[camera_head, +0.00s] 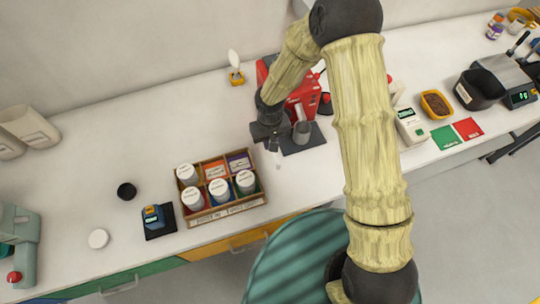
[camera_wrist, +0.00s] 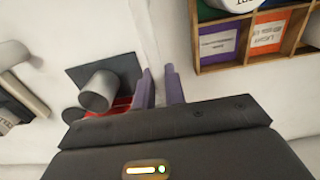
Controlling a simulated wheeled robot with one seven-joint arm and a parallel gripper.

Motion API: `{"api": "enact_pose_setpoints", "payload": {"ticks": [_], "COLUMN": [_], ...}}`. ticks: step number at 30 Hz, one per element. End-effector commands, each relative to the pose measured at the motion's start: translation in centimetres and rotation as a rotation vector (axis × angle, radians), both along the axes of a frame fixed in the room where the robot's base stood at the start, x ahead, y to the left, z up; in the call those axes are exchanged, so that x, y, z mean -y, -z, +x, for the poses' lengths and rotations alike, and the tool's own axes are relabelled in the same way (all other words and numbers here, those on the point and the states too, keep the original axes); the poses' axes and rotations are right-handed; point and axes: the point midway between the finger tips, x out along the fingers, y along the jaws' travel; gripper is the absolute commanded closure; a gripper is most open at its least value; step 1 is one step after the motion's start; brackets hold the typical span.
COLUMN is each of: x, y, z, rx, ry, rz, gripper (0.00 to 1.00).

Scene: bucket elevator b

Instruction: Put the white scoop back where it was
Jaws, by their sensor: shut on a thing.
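My gripper (camera_head: 273,146) is above the white table, just left of the red machine and to the right of the wooden box. Its two purple fingers show in the wrist view (camera_wrist: 159,86), close together. They are shut on a thin white thing, which I take to be the white scoop (camera_wrist: 147,35). It is hard to tell from the white table behind it. In the camera_head view a small pale tip of the scoop (camera_head: 278,165) shows below the fingers. The rest of it is hidden or blends in.
A wooden box (camera_head: 228,212) with white-lidded jars and coloured labelled compartments stands left of my gripper. The red machine (camera_head: 303,96) with a grey cup (camera_head: 301,132) on a dark mat is close on the right. A yellow stand (camera_head: 236,78) with a white upright piece is behind.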

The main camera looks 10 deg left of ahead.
Motion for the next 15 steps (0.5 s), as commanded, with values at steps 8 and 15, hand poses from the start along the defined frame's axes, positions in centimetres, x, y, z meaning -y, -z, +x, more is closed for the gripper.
{"api": "enact_pose_setpoints", "payload": {"ticks": [8,15], "x": [0.0,0.0], "y": [3.8,4.2], "z": [-0.1,0.0], "rx": [-0.002,0.0], "ry": [-0.001,0.0], "rz": [-0.001,0.0], "gripper": [1.0,1.0]}}
